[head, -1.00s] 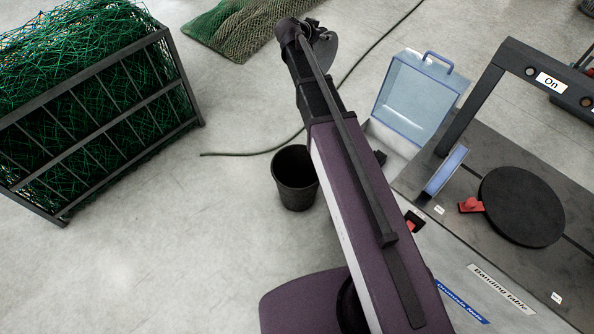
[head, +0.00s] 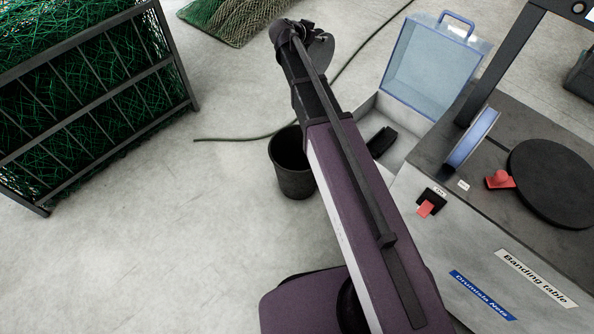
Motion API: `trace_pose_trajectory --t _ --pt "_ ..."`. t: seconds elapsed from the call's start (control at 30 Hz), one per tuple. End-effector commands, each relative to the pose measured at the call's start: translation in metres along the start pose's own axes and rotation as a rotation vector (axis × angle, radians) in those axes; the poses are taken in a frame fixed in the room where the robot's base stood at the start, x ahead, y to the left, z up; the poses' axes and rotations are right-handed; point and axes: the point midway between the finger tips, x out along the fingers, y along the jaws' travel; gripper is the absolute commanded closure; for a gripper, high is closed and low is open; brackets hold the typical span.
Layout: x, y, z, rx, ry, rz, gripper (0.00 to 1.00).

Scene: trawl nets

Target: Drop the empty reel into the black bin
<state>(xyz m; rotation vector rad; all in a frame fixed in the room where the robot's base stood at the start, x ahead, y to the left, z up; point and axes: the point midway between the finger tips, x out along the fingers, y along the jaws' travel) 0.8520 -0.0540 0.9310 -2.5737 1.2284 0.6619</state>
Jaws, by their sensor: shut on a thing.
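The black bin (head: 291,181) stands on the floor left of my arm, open at the top. My arm covers part of its right side. My gripper (head: 310,36) is at the far end of my outstretched arm, above and beyond the bin in the picture and apart from it. It is shut on a dark grey, disc-shaped thing, which looks like the empty reel (head: 321,49). The fingers and part of the reel are hidden by the wrist.
A metal crate of green net (head: 90,95) stands at the left, and a net heap (head: 232,20) lies at the back. The banding table (head: 465,215) and a clear blue-edged lid (head: 432,65) are at the right. A cable crosses the floor. The floor left of the bin is clear.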

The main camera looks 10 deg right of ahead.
Motion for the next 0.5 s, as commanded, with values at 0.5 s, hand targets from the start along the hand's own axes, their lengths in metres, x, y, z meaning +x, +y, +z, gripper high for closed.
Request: trace_pose_trajectory --t 0.5 --pt "0.039 -0.003 0.087 0.005 0.001 0.011 0.93"
